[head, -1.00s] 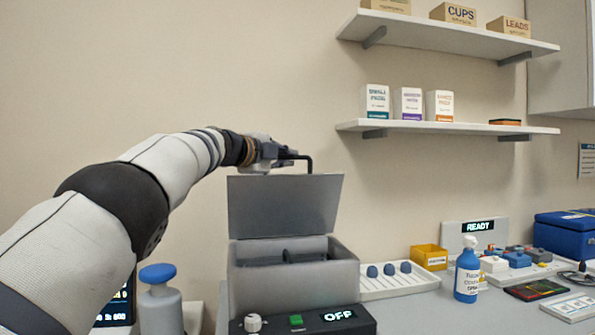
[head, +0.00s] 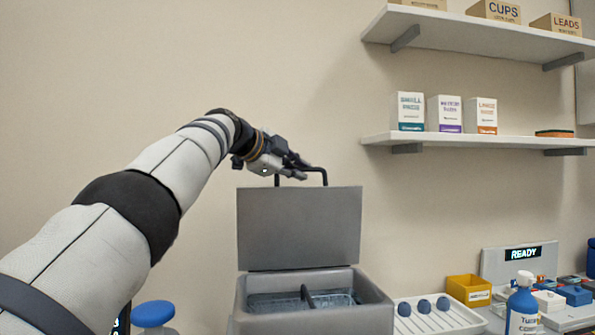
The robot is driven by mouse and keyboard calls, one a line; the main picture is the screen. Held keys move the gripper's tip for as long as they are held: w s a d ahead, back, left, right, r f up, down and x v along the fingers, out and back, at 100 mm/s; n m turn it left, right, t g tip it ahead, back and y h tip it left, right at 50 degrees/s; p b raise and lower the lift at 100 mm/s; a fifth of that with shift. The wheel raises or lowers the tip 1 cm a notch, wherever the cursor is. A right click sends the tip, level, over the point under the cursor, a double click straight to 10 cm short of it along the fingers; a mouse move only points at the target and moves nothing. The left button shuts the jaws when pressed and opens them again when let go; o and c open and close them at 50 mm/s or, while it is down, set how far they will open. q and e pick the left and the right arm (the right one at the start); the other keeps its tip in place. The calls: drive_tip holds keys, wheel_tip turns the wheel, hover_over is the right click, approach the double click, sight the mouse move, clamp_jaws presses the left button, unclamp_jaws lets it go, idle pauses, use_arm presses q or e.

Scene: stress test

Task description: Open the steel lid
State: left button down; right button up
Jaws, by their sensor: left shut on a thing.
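The steel lid (head: 299,228) stands upright, raised at the back of a grey box-shaped bath (head: 318,316). The bath's inside shows, with a dark divider and what looks like liquid. A black bar handle (head: 324,175) rises above the lid's top edge. My left gripper (head: 300,172) is at this handle, shut on it, with the handle's right end sticking out past the fingers. The bath's lower front is cut off by the picture's bottom edge. My right gripper is not in view.
Right of the bath are a white rack (head: 438,317) with blue knobs, a yellow bin (head: 468,289), a blue spray bottle (head: 522,305) and a READY display (head: 522,254). A blue-capped container (head: 153,314) is at lower left. Shelves (head: 480,140) hang on the right wall.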

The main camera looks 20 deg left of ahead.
use_arm(q)
drive_tip(key=shift+d+f, duration=0.1)
drive_tip(key=shift+d, duration=0.05)
drive_tip(key=c, duration=1.7)
unclamp_jaws()
drive_tip(key=shift+w, duration=0.1)
drive_tip(key=shift+s+r, duration=0.2)
drive_tip(key=shift+s, duration=0.05)
drive_tip(key=v, duration=1.1)
drive_tip(key=shift+s, duration=0.25)
